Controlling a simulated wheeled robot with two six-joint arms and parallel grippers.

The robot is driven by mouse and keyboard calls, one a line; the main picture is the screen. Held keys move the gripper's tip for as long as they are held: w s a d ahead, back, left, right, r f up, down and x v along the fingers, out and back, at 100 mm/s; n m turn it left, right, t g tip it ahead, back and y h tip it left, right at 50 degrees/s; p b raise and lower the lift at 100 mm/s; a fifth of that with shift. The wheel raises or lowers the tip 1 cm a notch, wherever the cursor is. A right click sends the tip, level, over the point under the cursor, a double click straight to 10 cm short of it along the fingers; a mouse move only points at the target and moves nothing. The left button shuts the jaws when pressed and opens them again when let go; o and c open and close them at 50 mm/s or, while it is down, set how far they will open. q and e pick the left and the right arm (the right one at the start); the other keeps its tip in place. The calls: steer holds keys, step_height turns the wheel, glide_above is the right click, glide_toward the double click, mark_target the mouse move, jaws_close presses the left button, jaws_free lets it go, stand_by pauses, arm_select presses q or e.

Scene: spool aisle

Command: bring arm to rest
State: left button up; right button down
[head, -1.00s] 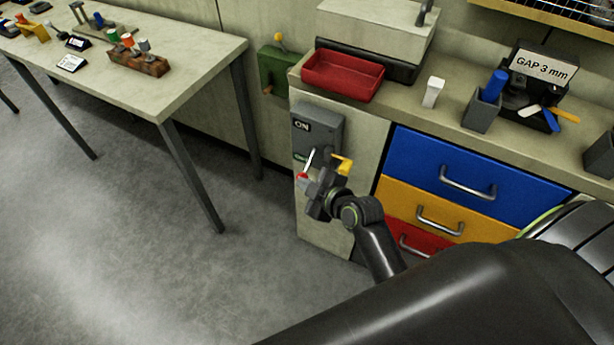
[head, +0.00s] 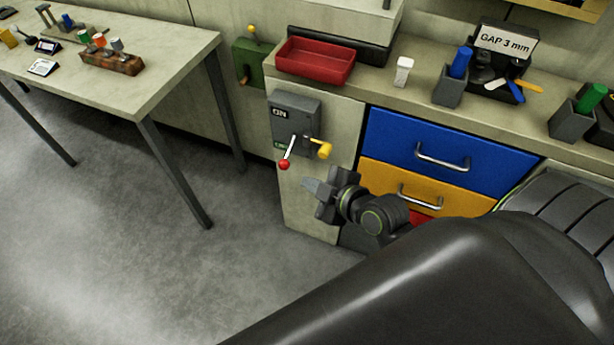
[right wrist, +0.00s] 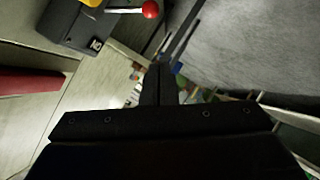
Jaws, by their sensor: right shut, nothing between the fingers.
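My right gripper (head: 314,188) is shut and empty. It hangs in front of the cabinet side panel, below and a little right of the grey switch box (head: 292,108). Its closed fingers also show in the right wrist view (right wrist: 160,85). The switch box carries a lever with a red knob (head: 284,164), which points down, and a yellow handle (head: 323,149). In the right wrist view the red knob (right wrist: 150,9) is at the top, apart from the fingers. My left gripper is not in view.
Cabinet drawers, blue (head: 420,150) and yellow (head: 390,187), stand right of the switch box. A red tray (head: 315,61) sits on the counter above. A workbench (head: 170,70) stands at the left. The grey floor (head: 130,270) between is clear.

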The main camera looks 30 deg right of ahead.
stand_by(0.3)
steer(key=shift+f, duration=0.1)
steer(key=s+d+f+m+g+h, duration=0.1)
steer(key=s+d+f+m+g, duration=0.1)
steer(key=f, duration=0.7)
steer(key=s+d+f+m+g+h, duration=0.1)
steer(key=s+d+f+m+g, duration=0.15)
steer(key=f, duration=0.75)
steer(key=s+d+f+m+g+h, duration=0.1)
steer(key=s+f+m, duration=0.2)
steer(key=f, duration=0.6)
steer(key=s+d+f+m+g, duration=0.1)
steer(key=s+f+m+g, duration=0.1)
steer(key=s+f, duration=0.7)
steer(key=s+d+f+m+g+h, duration=0.1)
steer(key=s+f, duration=0.7)
steer(key=s, duration=0.8)
steer(key=m+g, duration=0.1)
steer(key=g, duration=0.1)
steer(key=shift+s+d+f+g+h, duration=0.2)
steer(key=shift+d+f+g+h, duration=0.1)
steer(key=shift+d+f+g, duration=0.05)
steer(key=shift+m, duration=0.25)
